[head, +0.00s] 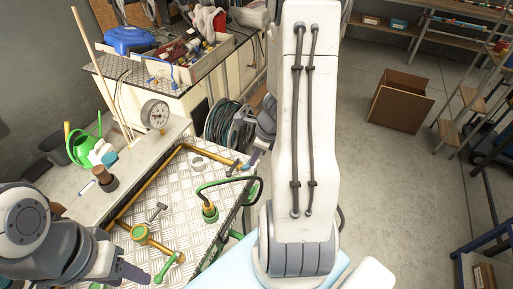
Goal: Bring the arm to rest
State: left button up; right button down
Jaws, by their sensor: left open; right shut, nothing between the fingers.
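My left arm comes in at the lower left of the head view. Its dark gripper (136,272) is open and empty, low over the near left side of the tread-plate bench top (180,192), close to a green-handled piece (169,267). My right arm's large white link (315,130) stands upright across the middle and hides what is behind it. My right gripper (248,163) shows to the left of that link, near the bench's far right corner. It is shut, with nothing seen in it.
Yellow pipes (160,178), a green fitting with a black hose (209,212) and a round gauge (155,114) are around the bench. A coiled hose (224,122) hangs behind it. A cardboard box (400,102) stands on open floor at the right.

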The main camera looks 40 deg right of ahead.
jog(key=a+r+n+g+y+b, duration=0.1)
jog(key=a+r+n+b, duration=0.15)
jog(key=a+n, duration=0.6)
jog(key=a+r+n+g+b, duration=0.1)
jog(key=a+r+n, duration=0.2)
jog(key=a+n, duration=0.55)
jog(key=s+a+r+n+g+h+b, duration=0.1)
jog(key=s+a+r+n+b, duration=0.1)
jog(key=s+a+n, duration=1.1)
jog(key=s+n+b, duration=0.1)
jog(key=n, duration=0.6)
jog(key=shift+r+n+h+b, duration=0.25)
jog(key=shift+n+h+b, duration=0.05)
jog(key=shift+b, duration=0.05)
